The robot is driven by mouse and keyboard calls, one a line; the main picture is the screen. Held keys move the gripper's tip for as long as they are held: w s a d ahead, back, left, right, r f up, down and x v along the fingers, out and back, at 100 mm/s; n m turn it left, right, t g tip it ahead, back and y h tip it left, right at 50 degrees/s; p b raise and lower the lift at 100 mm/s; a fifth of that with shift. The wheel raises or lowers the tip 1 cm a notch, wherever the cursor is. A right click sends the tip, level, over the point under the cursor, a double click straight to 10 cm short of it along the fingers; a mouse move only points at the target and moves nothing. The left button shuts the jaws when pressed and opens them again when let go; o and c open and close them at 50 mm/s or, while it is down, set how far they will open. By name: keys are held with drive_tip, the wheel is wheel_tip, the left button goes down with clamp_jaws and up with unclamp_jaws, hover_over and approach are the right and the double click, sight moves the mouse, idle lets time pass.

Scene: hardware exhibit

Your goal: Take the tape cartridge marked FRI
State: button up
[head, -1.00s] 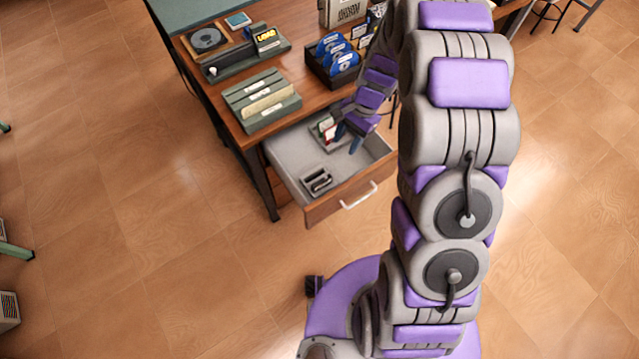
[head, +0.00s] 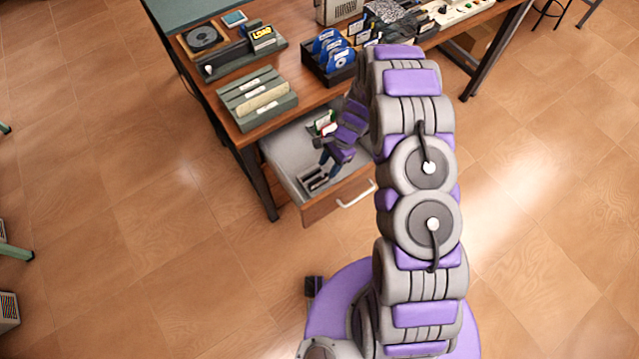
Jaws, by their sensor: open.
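No label reading FRI is legible, so I cannot tell which item is the FRI cartridge. The open drawer (head: 283,150) under the desk has a grey inside. A small dark slotted holder (head: 314,180) sits near its front; what stands in it is too small to identify. Farther back are small green, white and red items (head: 325,122), partly hidden by my arm. My gripper (head: 323,157) is open over the drawer, between these items and the holder. One blue finger is close to the holder; I cannot tell whether it touches. The other finger is unclear.
On the desk stand a green file rack (head: 257,98), a black rack of blue discs (head: 330,62), a tape device with a LOAD display (head: 262,38) and a beige box (head: 335,10). The drawer's white handle (head: 357,194) juts forward. The floor (head: 150,200) at left is clear.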

sight(318, 179)
drive_tip(key=x, duration=0.3)
drive_tip(key=shift+s+a+f+b, duration=0.1)
drive_tip(key=shift+a+f+b, duration=0.2)
drive_tip(key=shift+b, duration=0.05)
drive_tip(key=shift+a+f, duration=0.25)
drive_tip(key=shift+a, duration=0.1)
drive_tip(key=shift+b+x, duration=0.95)
drive_tip(key=shift+x, duration=1.45)
drive_tip(key=shift+w, duration=0.2)
drive_tip(key=shift+c, duration=0.4)
drive_tip(key=shift+a, duration=0.1)
clamp_jaws()
